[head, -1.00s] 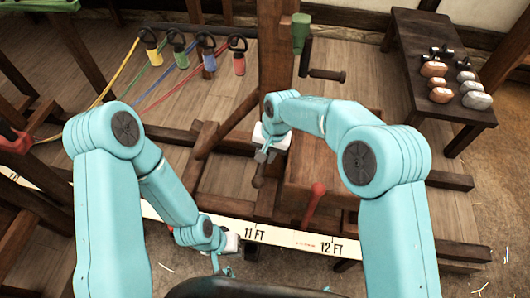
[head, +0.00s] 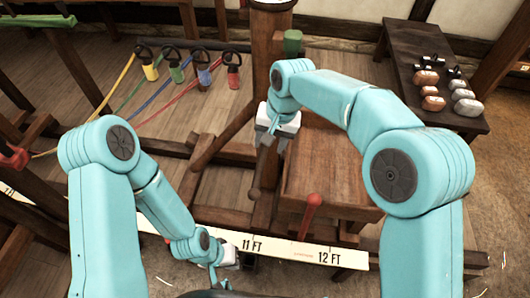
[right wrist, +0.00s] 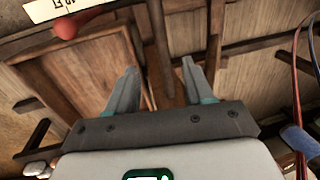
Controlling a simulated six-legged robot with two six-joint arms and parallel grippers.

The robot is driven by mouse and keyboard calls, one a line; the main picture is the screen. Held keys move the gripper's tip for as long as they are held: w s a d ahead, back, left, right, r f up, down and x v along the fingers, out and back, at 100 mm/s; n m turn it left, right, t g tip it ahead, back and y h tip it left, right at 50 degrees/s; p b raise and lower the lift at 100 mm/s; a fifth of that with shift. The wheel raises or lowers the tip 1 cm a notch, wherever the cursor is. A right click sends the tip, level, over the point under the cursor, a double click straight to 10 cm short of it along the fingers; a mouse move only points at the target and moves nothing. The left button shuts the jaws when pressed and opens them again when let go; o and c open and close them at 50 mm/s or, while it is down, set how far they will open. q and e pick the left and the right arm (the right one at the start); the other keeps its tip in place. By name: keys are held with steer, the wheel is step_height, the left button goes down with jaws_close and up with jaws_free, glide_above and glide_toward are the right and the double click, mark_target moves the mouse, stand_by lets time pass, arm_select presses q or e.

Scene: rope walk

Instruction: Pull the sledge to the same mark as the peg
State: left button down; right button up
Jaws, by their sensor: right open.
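The wooden sledge (head: 320,170), with a box-like bed, stands behind the measuring strip (head: 285,247) on the right. A red-tipped stick (head: 311,202) stands at its front, between the 11 FT and 12 FT labels; its red ball also shows in the right wrist view (right wrist: 66,27). I cannot tell a separate peg. My right gripper (head: 266,138) is open and empty, above the left side of the sledge; its two fingers are apart in the right wrist view (right wrist: 158,85). My left gripper (head: 225,272) is low by the strip near 11 FT; its jaws are unclear.
Yellow, green, blue and red ropes run to several handled weights (head: 203,75) at the back. A dark bench (head: 410,50) with metal weights stands at the back right. Open floor lies at the right.

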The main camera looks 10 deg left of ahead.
steer(key=r, duration=0.4)
steer(key=shift+w+d, duration=0.1)
steer(key=shift+d, duration=0.3)
